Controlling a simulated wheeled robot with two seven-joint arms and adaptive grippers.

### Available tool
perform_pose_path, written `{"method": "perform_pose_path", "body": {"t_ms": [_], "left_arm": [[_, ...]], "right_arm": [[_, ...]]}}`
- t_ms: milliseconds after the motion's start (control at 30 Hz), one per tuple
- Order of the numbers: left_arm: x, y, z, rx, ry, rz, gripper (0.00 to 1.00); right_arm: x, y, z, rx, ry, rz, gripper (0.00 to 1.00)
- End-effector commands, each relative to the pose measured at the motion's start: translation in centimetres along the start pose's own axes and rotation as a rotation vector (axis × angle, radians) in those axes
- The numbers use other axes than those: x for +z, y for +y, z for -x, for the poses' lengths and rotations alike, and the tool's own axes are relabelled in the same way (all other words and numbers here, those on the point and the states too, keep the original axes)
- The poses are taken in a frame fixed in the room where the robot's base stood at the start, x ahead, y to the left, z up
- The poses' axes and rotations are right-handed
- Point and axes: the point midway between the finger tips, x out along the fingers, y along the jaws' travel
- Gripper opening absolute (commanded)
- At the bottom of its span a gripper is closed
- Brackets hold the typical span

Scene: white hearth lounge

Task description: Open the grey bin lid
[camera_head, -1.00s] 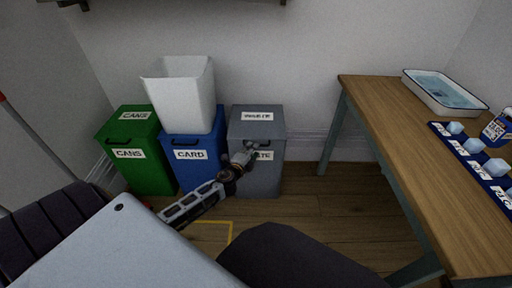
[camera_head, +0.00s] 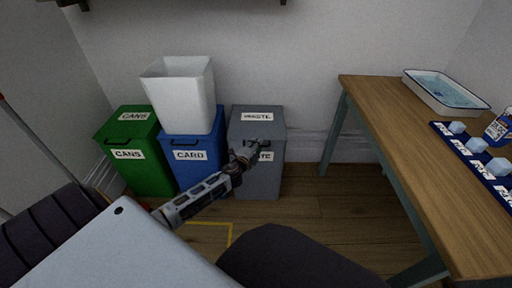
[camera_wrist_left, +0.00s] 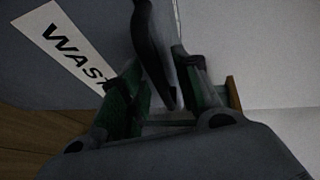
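The grey bin (camera_head: 262,182), labelled WASTE, stands against the back wall with its lid (camera_head: 243,127) shut. My left gripper (camera_head: 252,151) is at the bin's upper front and covers part of the front label. In the left wrist view, my left gripper (camera_wrist_left: 163,95) is open, its two fingers apart. The bin's dark curved handle (camera_wrist_left: 152,45) reaches in between the fingers. I cannot tell whether either finger touches it. The WASTE label (camera_wrist_left: 68,45) shows tilted beside the fingers. My right gripper is not in view.
A blue CARD bin (camera_head: 207,168) stands left of the grey bin, with a white open container (camera_head: 182,100) on top. A green CANS bin (camera_head: 150,178) is further left. A wooden table (camera_head: 390,125) stands to the right. Floor (camera_head: 305,210) between bin and table is clear.

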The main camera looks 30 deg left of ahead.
Motion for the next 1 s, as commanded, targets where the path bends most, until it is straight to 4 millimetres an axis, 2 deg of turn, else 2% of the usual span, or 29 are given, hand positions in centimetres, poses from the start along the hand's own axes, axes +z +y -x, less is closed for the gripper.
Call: {"method": "perform_pose_path", "body": {"t_ms": [133,367,1000], "left_arm": [[0.0,-0.01,0.01,0.0,0.0,0.0,0.29],[-0.02,0.05,0.03,0.001,0.0,0.0,0.0],[-0.17,0.31,0.21,0.013,0.001,0.008,0.0]], "right_arm": [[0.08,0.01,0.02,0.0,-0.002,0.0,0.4],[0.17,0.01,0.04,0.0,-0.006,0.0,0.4],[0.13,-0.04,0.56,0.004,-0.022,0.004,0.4]]}}
